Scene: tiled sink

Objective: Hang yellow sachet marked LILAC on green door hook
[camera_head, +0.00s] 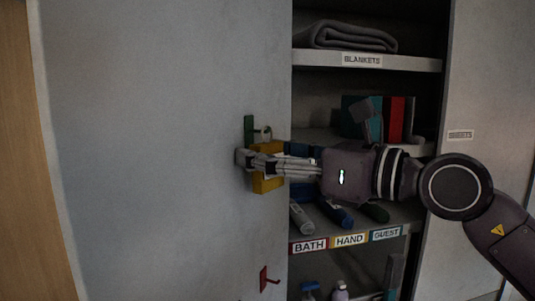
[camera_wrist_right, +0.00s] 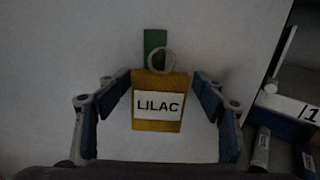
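The yellow sachet (camera_wrist_right: 159,124), its white label reading LILAC, hangs upright against the grey door. A pale ring at its top (camera_wrist_right: 162,61) is at the green door hook (camera_wrist_right: 154,42) and appears to be on the peg; the exact seating is hard to see. The head view also shows the sachet (camera_head: 267,185) just below the green hook (camera_head: 249,130). My right gripper (camera_head: 247,159) reaches in from the right, and its fingers partly hide the sachet. In the wrist view its fingers (camera_wrist_right: 161,84) are spread on both sides of the sachet, with small gaps. My left gripper is not in view.
A red hook (camera_head: 266,280) is lower on the door. Right of the door, a cabinet holds a folded blanket (camera_head: 352,36), red and teal items (camera_head: 396,119), and rolled items by the BATH, HAND and GUEST labels (camera_head: 349,240). The door face left of the sachet is clear.

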